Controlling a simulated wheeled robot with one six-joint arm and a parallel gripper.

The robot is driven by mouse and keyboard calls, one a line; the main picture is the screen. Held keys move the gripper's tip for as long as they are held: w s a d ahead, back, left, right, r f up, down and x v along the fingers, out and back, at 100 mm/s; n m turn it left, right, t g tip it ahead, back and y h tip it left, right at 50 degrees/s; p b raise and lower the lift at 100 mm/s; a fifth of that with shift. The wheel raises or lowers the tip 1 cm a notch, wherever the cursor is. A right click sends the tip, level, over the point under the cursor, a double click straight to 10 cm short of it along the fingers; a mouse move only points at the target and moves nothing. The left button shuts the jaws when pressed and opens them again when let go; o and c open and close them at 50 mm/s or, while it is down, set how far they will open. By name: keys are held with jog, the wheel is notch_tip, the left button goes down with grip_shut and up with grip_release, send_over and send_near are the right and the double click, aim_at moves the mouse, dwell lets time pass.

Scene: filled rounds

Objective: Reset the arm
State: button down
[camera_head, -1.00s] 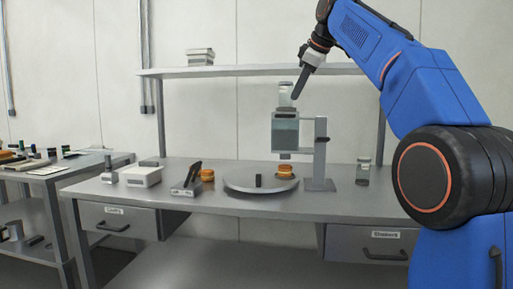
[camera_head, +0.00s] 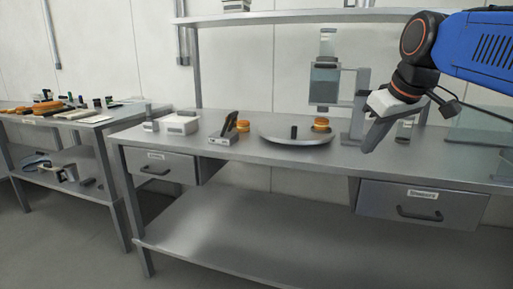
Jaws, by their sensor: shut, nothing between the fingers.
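My blue arm (camera_head: 485,45) comes in from the upper right. My gripper (camera_head: 372,140) points down and slightly left, in front of the right part of the steel bench (camera_head: 275,152). Its fingers are shut with nothing seen between them. It is apart from the bench things and covers part of the grey stand (camera_head: 357,118) behind it.
On the bench are a round plate (camera_head: 293,138) with an orange-brown round (camera_head: 321,124), another round (camera_head: 243,126), a white box (camera_head: 180,125) and a clear container (camera_head: 324,85). Two drawers (camera_head: 160,165) (camera_head: 422,203) are shut. A side table (camera_head: 85,122) stands left.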

jog(key=s+f+m, duration=0.1)
jog(key=s+f, duration=0.5)
jog(key=f, duration=0.3)
jog(key=s+d+f+m, duration=0.1)
jog(key=s+f+m, duration=0.1)
jog(key=s+f, duration=0.5)
jog(key=s+f+m+g+h, duration=0.1)
jog(key=s+f, duration=0.5)
jog(key=f, duration=0.6)
jog(key=shift+s+d+m, duration=0.25)
jog(key=shift+d+m, duration=0.05)
jog(key=shift+d, duration=0.1)
